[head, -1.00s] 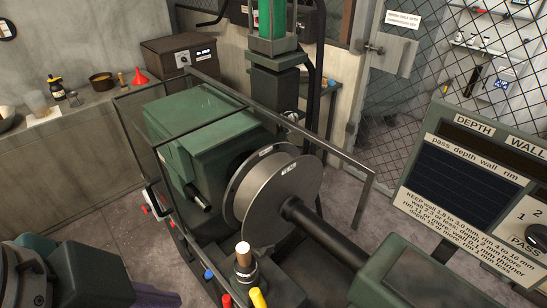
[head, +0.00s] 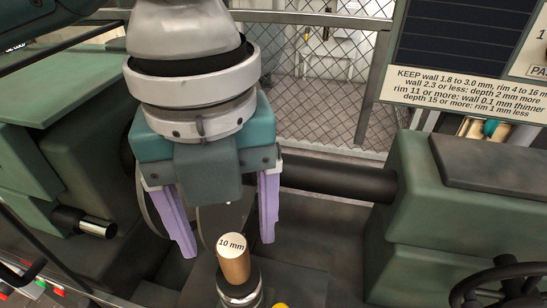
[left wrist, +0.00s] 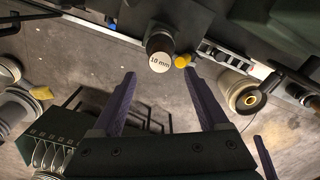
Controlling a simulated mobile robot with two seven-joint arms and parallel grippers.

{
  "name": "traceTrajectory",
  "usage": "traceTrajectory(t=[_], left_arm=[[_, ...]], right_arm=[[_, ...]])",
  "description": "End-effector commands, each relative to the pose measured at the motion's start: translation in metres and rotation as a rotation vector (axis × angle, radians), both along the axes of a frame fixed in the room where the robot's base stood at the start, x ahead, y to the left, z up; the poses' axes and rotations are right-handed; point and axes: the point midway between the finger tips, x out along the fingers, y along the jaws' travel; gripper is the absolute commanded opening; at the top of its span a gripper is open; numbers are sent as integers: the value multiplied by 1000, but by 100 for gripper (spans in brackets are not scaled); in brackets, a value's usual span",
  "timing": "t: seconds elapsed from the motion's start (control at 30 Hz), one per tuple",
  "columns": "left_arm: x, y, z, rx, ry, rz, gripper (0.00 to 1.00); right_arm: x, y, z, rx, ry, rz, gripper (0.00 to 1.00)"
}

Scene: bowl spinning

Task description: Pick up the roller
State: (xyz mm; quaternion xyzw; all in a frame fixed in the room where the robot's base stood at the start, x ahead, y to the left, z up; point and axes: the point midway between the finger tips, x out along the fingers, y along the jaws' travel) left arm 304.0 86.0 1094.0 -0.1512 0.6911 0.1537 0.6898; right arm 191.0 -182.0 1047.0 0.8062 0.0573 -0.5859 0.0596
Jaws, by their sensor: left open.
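The roller (head: 235,265) has a brown cylindrical handle with a pale top marked "10 mm". It stands nearly upright in a dark holder with a metal collar. My left gripper (head: 224,245) is above it, pointing down, with its two purple fingers apart on either side of the handle and nothing held. In the left wrist view the roller's marked top (left wrist: 160,63) shows just beyond and between the open fingertips (left wrist: 160,73). A purple strip (left wrist: 265,158) at the lower right there looks like part of my right gripper; its jaws cannot be made out.
The green headstock (head: 50,90) is on the left and the green tailstock (head: 420,210) on the right, joined by a dark shaft (head: 335,180). A yellow knob (left wrist: 183,61) is close beside the roller. A handwheel (head: 510,285) is at lower right.

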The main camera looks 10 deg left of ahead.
Motion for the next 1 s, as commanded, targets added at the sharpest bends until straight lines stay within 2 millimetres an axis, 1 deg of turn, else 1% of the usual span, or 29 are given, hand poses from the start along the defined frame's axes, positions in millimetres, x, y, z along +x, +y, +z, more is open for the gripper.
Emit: traceTrajectory(t=[0.03,0.1,0.27,0.4,0.5,0.6,0.8,0.87,1.0], left_arm=[[0,0,-7,0,3,3,77],[0,0,-15,-2,1,2,77],[3,1,-29,-1,2,5,77],[9,5,-51,0,2,5,77],[9,4,-65,-2,0,3,77],[9,4,-71,-2,-3,2,77],[9,4,-71,-2,-4,2,77],[9,4,-71,-3,-4,2,71],[9,4,-71,-3,-4,3,56]], right_arm=[[0,-1,1,-5,-1,2,64],[0,-3,1,-10,-1,4,64],[0,-3,2,-12,-1,5,64],[0,-3,3,-12,-1,5,64],[0,-3,2,-11,-1,6,64],[0,-3,2,-10,0,5,64],[0,-2,2,-5,0,3,64],[0,-1,1,-4,0,3,64],[0,-1,1,-3,1,1,64]])
